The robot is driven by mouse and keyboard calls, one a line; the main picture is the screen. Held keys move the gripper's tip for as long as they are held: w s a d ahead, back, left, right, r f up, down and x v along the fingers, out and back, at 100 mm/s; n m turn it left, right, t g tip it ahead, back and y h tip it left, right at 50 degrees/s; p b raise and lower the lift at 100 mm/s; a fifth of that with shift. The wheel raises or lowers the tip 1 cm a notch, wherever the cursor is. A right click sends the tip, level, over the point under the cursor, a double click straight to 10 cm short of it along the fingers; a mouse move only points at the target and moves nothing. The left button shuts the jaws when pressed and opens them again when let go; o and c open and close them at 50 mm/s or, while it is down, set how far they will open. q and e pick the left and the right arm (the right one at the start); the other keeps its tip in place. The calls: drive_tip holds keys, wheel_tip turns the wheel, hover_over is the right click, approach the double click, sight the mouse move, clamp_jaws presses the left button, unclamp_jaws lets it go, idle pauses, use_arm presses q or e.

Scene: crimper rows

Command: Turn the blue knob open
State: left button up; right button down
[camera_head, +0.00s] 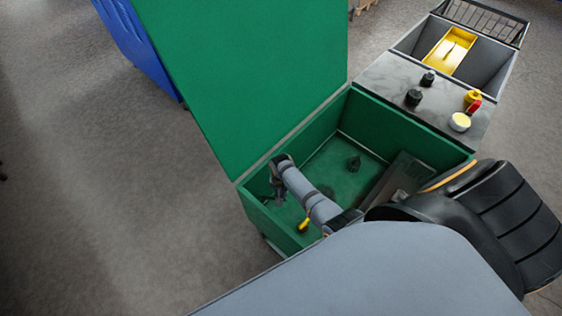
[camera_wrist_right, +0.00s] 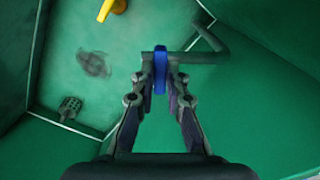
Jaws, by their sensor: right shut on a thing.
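The blue knob (camera_wrist_right: 160,70) shows in the right wrist view, on a dark pipe-like fitting (camera_wrist_right: 205,50) against the green wall of the box. My right gripper (camera_wrist_right: 160,82) has its two fingers closed around the knob, one on each side. In the head view my right gripper (camera_head: 278,190) is inside the open green box (camera_head: 262,222), near its left wall; the knob is hidden there. My left gripper is not in either view.
The green lid (camera_head: 250,70) stands open behind. A yellow object (camera_head: 304,225) and a dark object (camera_head: 354,163) lie in the box. A grey counter (camera_head: 390,80) to the right carries black knobs, a yellow item and a pale-topped cup (camera_head: 460,122).

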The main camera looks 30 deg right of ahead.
drive_tip(key=n+p, duration=0.2)
drive_tip(key=n, duration=0.3)
drive_tip(key=shift+r+n, duration=0.1)
drive_tip(key=shift+n, duration=0.2)
drive_tip(key=n+p, duration=0.1)
drive_tip(key=n, duration=0.3)
drive_tip(key=shift+n, duration=0.4)
drive_tip(key=c, duration=1.4)
unclamp_jaws()
drive_tip(key=shift+o, duration=0.2)
